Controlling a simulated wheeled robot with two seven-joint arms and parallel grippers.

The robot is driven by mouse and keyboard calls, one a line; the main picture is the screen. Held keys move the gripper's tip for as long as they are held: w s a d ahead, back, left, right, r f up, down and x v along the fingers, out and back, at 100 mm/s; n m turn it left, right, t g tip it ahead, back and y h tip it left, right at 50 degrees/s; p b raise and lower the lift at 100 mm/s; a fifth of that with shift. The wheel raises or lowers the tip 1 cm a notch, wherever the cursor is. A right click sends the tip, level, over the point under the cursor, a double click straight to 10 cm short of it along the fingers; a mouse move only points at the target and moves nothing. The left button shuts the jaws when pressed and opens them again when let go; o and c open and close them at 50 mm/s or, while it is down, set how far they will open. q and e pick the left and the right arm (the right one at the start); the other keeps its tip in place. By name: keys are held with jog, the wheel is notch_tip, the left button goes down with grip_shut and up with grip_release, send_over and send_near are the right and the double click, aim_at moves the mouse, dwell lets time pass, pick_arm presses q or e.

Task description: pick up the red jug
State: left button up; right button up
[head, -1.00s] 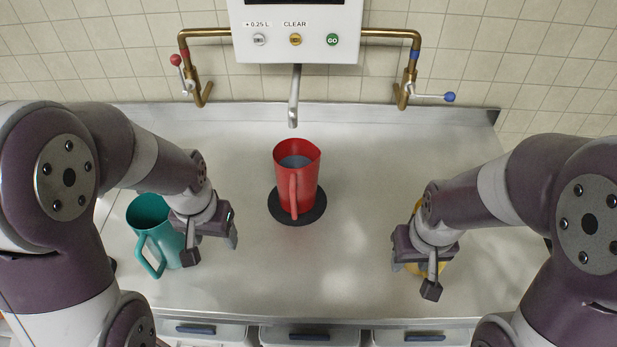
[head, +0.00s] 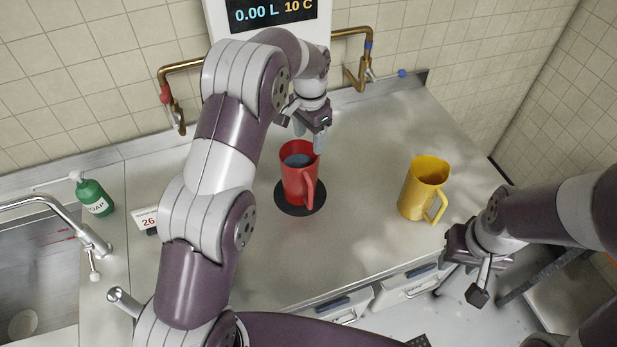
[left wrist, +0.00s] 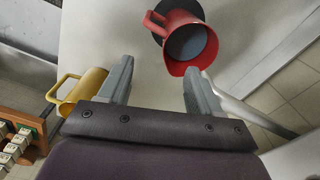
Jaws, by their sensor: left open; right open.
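The red jug (head: 298,180) stands upright on a round black mat (head: 287,206), with greyish-blue liquid inside and its handle towards the front right. My left gripper (head: 309,133) is open and empty at the jug's rim, on its far side in the head view. In the left wrist view the red jug (left wrist: 180,33) lies beyond the open fingertips (left wrist: 158,75), nearer the right finger. I cannot tell whether that finger touches the rim. My right gripper (head: 459,287) is open and empty off the counter's front right edge.
A yellow jug (head: 422,188) stands right of the red one. A soap bottle (head: 93,197), a sign reading 26 (head: 146,222) and a sink (head: 40,265) are at left. The dispenser display (head: 272,12) reads 0.00 L, 10 C. The counter between the jugs is clear.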

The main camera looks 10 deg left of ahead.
pick_arm(q)
jog(key=b, duration=0.6)
send_near(311, 174)
jog(key=s, duration=0.1)
notch_tip(311, 174, down, 7)
jog(key=p, duration=0.6)
jog(key=shift+s+f, duration=0.15)
jog(key=shift+f, duration=0.4)
grip_shut()
jog(key=shift+s+f, duration=0.1)
jog(key=shift+s, duration=0.05)
